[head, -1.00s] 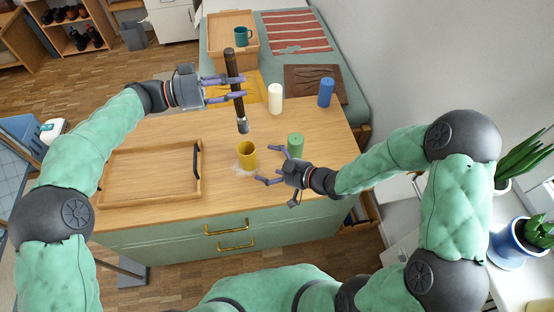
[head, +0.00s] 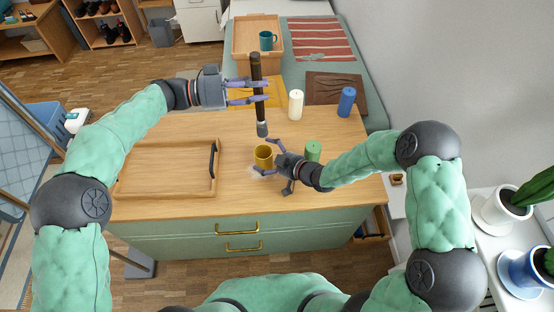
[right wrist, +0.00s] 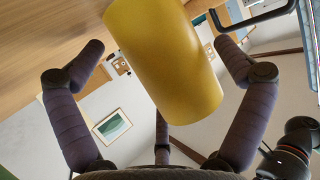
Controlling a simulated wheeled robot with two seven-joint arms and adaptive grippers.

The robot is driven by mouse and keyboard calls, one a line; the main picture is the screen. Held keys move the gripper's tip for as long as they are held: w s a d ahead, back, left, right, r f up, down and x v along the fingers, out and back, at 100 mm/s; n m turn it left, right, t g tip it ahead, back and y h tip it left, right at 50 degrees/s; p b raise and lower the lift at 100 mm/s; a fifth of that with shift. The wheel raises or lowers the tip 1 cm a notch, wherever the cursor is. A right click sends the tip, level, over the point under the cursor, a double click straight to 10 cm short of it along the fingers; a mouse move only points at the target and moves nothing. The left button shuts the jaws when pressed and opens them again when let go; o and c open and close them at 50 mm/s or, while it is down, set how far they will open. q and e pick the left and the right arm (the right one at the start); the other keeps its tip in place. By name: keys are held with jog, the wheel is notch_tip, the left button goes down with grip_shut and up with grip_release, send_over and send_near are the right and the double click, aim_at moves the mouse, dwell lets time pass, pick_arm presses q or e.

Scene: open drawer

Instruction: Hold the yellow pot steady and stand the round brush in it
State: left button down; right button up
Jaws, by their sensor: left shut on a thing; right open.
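The yellow pot (head: 263,155) stands upright on the wooden counter. In the right wrist view the pot (right wrist: 165,60) sits between the spread fingers of my right gripper (right wrist: 160,65). That gripper (head: 270,157) is open around the pot, with gaps on both sides. My left gripper (head: 259,92) is shut on the round brush (head: 257,72), a dark upright stick with a pale metal band and a dark tip at its lower end. The brush hangs above the pot, its lower end just over the rim. The inside of the pot is mostly hidden.
A green candle (head: 313,151) stands right of the pot, close to my right arm. White (head: 296,105) and blue (head: 346,102) candles stand further back. A wooden tray (head: 166,191) with a black handle lies at left. A teal mug (head: 266,40) is in a box behind.

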aim_at(257, 124)
jog(key=shift+w+a+f, duration=0.25)
jog(key=shift+w+a, duration=0.1)
jog(key=shift+a, duration=0.05)
jog(key=c, duration=1.1)
pick_arm(q)
jog(key=shift+f, duration=6.45)
jog(key=c, duration=0.8)
grip_release()
jog(key=shift+a, duration=0.1)
jog(key=a, duration=1.2)
jog(key=shift+s, duration=0.2)
pick_arm(e)
jog(key=shift+s, duration=0.1)
